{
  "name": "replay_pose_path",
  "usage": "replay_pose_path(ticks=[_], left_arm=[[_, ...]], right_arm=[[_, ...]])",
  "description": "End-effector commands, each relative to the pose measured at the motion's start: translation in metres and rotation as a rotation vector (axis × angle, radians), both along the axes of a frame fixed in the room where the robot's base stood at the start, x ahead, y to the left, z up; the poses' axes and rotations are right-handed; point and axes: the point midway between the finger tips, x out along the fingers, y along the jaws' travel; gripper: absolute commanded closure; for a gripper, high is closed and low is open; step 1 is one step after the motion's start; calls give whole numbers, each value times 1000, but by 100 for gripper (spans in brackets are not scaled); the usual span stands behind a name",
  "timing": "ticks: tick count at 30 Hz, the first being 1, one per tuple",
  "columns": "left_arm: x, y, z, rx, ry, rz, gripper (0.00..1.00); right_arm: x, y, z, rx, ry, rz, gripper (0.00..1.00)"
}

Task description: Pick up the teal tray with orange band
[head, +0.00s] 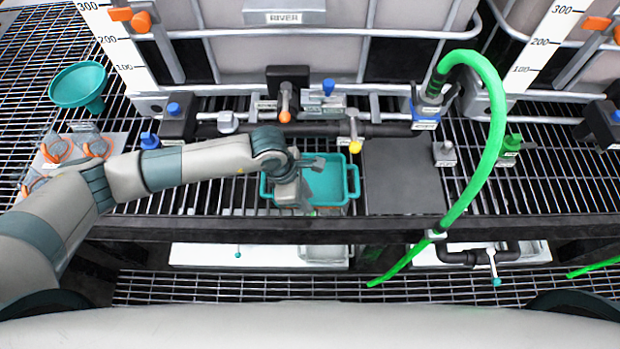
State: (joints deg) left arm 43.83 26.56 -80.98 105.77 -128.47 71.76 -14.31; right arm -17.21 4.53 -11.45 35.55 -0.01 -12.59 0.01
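The teal tray (330,188) sits on the dark slatted rack in the middle of the head view, with a handle at its left and right ends. My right gripper is not in view.
A dark flat plate (402,177) lies right of the tray. Behind are a dark pipe with valves, a yellow-tipped handle (354,146) and the tank labelled RIVER (284,17). A green hose (489,150) arcs at right. A teal funnel (78,86) stands at left.

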Motion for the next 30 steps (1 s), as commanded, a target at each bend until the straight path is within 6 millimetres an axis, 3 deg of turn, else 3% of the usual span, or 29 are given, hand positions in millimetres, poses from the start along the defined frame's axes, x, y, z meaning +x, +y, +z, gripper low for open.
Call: replay_pose_path(ticks=[6,20,24,30], left_arm=[[0,-4,-16,2,0,1,75],[0,-4,-17,1,0,0,75],[0,-4,-17,1,0,0,100],[0,-4,-16,0,-1,0,100]], right_arm=[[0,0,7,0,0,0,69],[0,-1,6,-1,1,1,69],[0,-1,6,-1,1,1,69],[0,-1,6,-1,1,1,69]])
